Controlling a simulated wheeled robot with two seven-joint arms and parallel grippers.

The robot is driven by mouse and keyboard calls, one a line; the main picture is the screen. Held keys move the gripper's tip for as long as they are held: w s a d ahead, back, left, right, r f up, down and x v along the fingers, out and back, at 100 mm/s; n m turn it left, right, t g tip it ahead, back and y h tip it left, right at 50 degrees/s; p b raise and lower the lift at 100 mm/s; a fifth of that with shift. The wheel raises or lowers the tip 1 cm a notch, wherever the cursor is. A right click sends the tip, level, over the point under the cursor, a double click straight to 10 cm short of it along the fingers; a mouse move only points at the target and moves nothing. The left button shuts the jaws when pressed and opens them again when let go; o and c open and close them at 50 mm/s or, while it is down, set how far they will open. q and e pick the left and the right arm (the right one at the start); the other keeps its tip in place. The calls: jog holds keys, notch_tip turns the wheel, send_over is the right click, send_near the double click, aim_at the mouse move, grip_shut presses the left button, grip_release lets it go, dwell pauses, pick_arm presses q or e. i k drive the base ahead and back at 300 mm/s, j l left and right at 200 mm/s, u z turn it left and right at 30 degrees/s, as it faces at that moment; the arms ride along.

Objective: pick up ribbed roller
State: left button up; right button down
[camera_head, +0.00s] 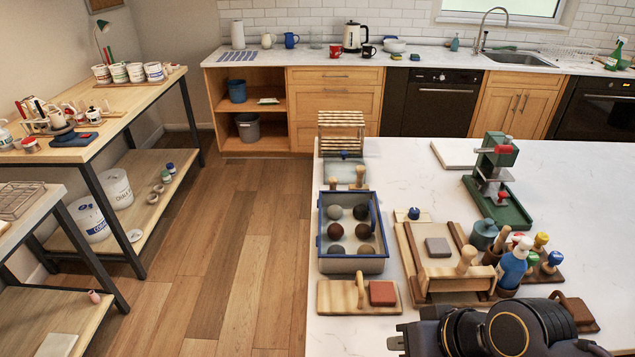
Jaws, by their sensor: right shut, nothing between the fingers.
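I cannot pick out the ribbed roller for certain among the small pottery tools on the white table. My right arm comes in at the bottom right, dark and bulky. My right gripper (398,341) points left at its end, low over the front of the table, and it is shut and empty. It is just in front of a wooden board (335,296) that carries a small upright wooden handle (361,288) and a red block (382,292). My arm hides part of the table's front right. My left gripper is not in view.
A blue-rimmed tray (351,265) of several clay balls stands behind the board. Right of it is a wooden frame (408,262) with a grey block (438,247). A spray bottle (513,268), several knobbed stamps and a green press (495,175) stand further right.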

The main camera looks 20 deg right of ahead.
aim_at(360, 169)
jog(key=i+j+u, duration=0.2)
jog(key=j, duration=0.25)
jog(key=i+j+u, duration=0.25)
jog(key=j, duration=0.2)
jog(key=i+j+u, duration=0.2)
jog(key=i+j, duration=0.15)
jog(key=i+z, duration=0.45)
jog(key=i+j+z, duration=0.3)
jog(key=i+z, duration=0.4)
jog(key=z, duration=0.3)
jog(key=i+z, duration=0.2)
jog(key=z, duration=0.25)
jog(key=i+j+z, duration=0.15)
jog(key=z, duration=0.35)
jog(key=i+j+z, duration=0.2)
jog(key=z, duration=0.25)
jog(key=i+j+z, duration=0.1)
jog(key=z, duration=0.4)
jog(key=i+j+z, duration=0.15)
jog(key=z, duration=0.3)
jog(key=i+j+z, duration=0.15)
jog(key=z, duration=0.35)
jog(key=j+z, duration=0.45)
jog(key=i+j+z, duration=0.1)
jog(key=z, duration=0.4)
jog(key=j, duration=0.1)
